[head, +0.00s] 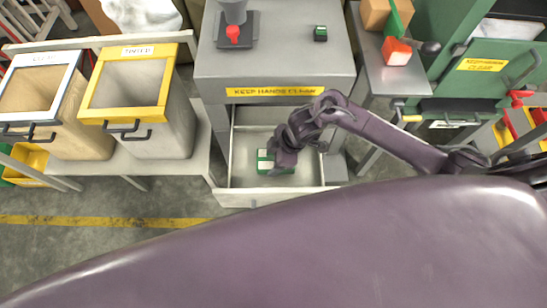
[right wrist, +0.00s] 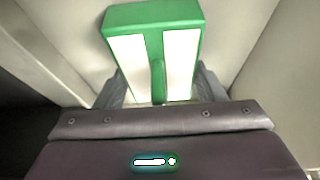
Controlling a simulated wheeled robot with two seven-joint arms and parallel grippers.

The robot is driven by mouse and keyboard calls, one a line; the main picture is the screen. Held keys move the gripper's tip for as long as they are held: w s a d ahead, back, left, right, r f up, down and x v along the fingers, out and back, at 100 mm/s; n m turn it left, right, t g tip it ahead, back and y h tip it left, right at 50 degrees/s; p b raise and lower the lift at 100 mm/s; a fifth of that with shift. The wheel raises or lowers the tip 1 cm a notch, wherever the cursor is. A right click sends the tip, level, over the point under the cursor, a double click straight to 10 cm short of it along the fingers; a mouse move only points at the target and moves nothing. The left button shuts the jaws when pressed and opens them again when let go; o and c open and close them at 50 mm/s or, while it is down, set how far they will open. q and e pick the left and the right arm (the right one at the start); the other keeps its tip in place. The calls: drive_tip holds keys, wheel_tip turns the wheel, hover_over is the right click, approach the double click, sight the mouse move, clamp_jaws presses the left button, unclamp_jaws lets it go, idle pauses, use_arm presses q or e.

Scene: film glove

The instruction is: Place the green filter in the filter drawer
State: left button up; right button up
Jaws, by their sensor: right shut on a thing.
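The green filter (head: 265,162), a green block with white panels, is inside the open drawer (head: 245,135) under the grey cabinet, near its front left. My right gripper (head: 279,162) reaches down into the drawer and is shut on it. In the right wrist view the filter (right wrist: 154,22) stands out beyond the fingers (right wrist: 158,88), with a green rib between its two white panels. Pale drawer walls and floor surround it. I cannot tell whether it touches the drawer floor. My left gripper is not in view.
The grey cabinet (head: 275,68) above the drawer carries a red button (head: 233,34) and a small dark green box (head: 320,34). A yellow-rimmed bin (head: 165,115) stands left. A green machine (head: 450,80) and a side table (head: 375,75) with blocks stand right.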

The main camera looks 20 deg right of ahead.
drive_tip(key=shift+f, duration=0.2)
drive_tip(key=o, duration=0.6)
drive_tip(key=shift+f, duration=0.1)
drive_tip(key=o, duration=0.4)
drive_tip(key=shift+o, duration=0.2)
drive_tip(key=shift+r, duration=0.3)
drive_tip(key=p+v, duration=0.2)
drive_tip(key=v, duration=0.9)
drive_tip(key=shift+d+r, duration=0.25)
drive_tip(key=shift+r, duration=0.1)
